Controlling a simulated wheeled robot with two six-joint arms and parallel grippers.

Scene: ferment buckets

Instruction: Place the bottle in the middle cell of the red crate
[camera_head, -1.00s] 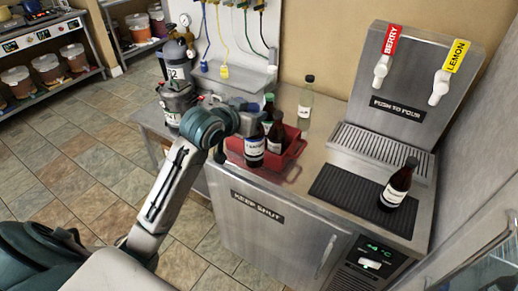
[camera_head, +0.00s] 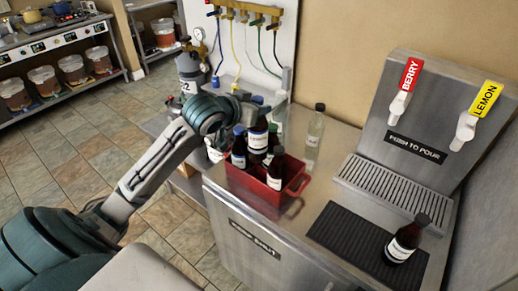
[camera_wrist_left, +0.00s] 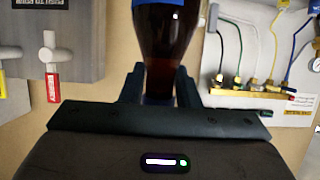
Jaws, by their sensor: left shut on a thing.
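The red crate (camera_head: 297,186) sits on the steel counter with dark bottles in it. A blue-capped dark bottle (camera_head: 239,153) stands at its left side, and another dark bottle (camera_head: 275,171) at its right front. My left gripper (camera_head: 262,104) is above the crate, shut on a dark, white-labelled bottle (camera_head: 258,138). In the left wrist view this bottle (camera_wrist_left: 165,35) has its narrow neck between the fingers. Its lower part in the head view is overlapped by the crated bottles, so I cannot tell whether it is inside a cell. My right gripper is not in view.
A clear bottle (camera_head: 314,140) stands behind the crate. A dark bottle (camera_head: 405,240) stands on the black mat (camera_head: 345,232) at right, before the drink dispenser (camera_head: 415,140). A grey gas cylinder (camera_head: 191,73) is behind my arm.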

